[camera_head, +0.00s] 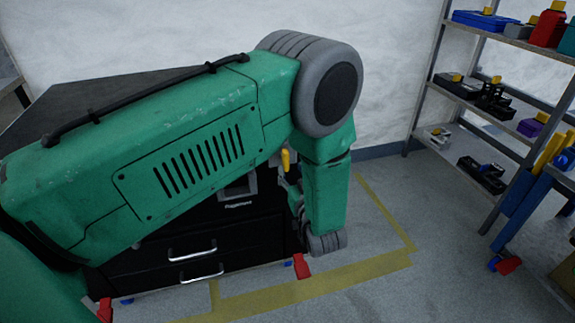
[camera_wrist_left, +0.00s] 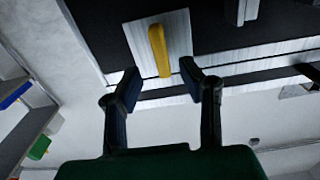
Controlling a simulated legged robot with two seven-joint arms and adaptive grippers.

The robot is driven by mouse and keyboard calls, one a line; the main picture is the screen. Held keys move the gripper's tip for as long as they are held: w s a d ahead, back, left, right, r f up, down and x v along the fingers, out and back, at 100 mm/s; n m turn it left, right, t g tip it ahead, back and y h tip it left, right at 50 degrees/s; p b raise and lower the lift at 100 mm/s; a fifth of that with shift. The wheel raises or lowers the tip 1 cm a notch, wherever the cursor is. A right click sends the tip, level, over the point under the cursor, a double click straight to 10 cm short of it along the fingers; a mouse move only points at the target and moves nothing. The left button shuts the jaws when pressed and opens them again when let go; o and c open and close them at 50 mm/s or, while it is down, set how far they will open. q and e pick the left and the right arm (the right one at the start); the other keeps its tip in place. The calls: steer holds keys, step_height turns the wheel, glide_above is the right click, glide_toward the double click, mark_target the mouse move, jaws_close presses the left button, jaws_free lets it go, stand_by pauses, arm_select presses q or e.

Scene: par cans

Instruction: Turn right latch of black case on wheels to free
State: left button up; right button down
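The black case on wheels (camera_head: 255,240) stands behind my left arm, which hides much of its upper front. A yellow latch handle (camera_head: 285,158) shows just past the arm. In the left wrist view the yellow latch (camera_wrist_left: 159,50) stands on a silver plate (camera_wrist_left: 140,38) on the dark case. My left gripper (camera_wrist_left: 160,78) is open, its two dark fingers apart with the latch's near end in line with the gap. Contact cannot be told. In the head view its fingers are mostly hidden by the arm. My right gripper is not in view.
The case has drawers with silver handles (camera_head: 193,255) and a red caster pedal (camera_head: 301,266). Yellow tape (camera_head: 345,272) marks the grey floor. A metal shelf (camera_head: 470,105) with tools stands at the right, with free floor between it and the case.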

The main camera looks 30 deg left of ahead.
mark_target(288, 162)
arm_select(q)
steer(key=b+x, duration=0.1)
steer(key=x, duration=0.4)
steer(key=shift+a, duration=0.1)
steer(key=shift+a+f, duration=0.1)
steer(key=shift+a, duration=0.2)
steer(key=shift+d, duration=0.4)
steer(key=c, duration=0.6)
steer(key=shift+d, duration=0.2)
jaws_close()
